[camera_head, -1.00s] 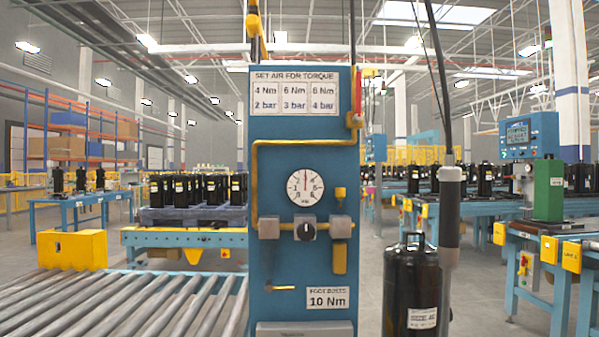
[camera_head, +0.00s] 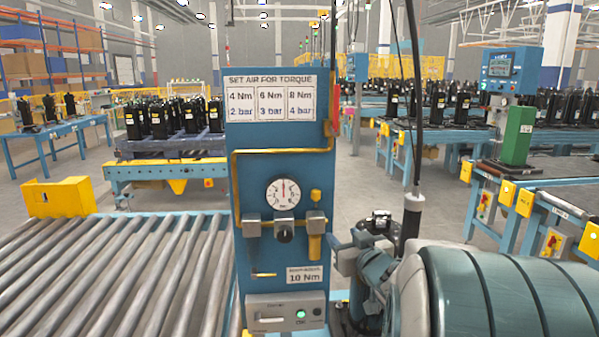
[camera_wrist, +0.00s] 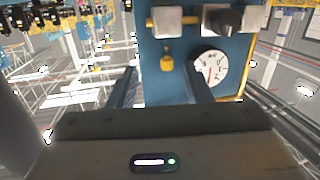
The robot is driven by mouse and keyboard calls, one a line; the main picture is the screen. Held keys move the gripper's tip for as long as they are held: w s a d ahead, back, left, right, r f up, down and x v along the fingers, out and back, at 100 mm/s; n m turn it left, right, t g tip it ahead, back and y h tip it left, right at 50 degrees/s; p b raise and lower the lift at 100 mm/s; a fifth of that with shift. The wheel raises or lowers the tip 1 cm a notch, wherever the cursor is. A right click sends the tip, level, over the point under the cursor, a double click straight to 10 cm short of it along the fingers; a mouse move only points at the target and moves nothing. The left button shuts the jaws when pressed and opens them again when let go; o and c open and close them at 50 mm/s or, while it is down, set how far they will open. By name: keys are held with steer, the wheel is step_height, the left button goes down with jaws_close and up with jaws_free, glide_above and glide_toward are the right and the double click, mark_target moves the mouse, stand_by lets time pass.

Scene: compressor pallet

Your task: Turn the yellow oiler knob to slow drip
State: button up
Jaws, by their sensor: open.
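The yellow oiler knob (camera_head: 315,195) is a small yellow cap above the right grey block on the blue panel (camera_head: 275,130). The yellow oiler bowl (camera_head: 314,245) hangs below that block. In the wrist view, which is upside down, the knob (camera_wrist: 167,63) hangs below a pale block (camera_wrist: 174,21). My gripper (camera_wrist: 159,76) is open and empty, with one dark finger on each side of the knob in the picture; I cannot tell the depth gap. In the head view my arm enters from the right, its wrist right of the panel.
A round gauge (camera_head: 283,193) sits left of the knob, with a black regulator knob (camera_head: 284,234) below it. A yellow pipe (camera_head: 237,185) runs around the panel. A lit control box (camera_head: 285,312) is at its foot. Rollers (camera_head: 110,270) lie left.

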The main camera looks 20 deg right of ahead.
mark_target(318, 196)
step_height(318, 196, up, 4)
steer(key=t+y+p, duration=0.1)
steer(key=p, duration=0.1)
steer(key=shift+n+y, duration=0.3)
steer(key=shift+n, duration=0.1)
steer(key=w+p, duration=0.1)
steer(key=w, duration=1.2)
steer(key=shift+w+r, duration=0.2)
jaws_close()
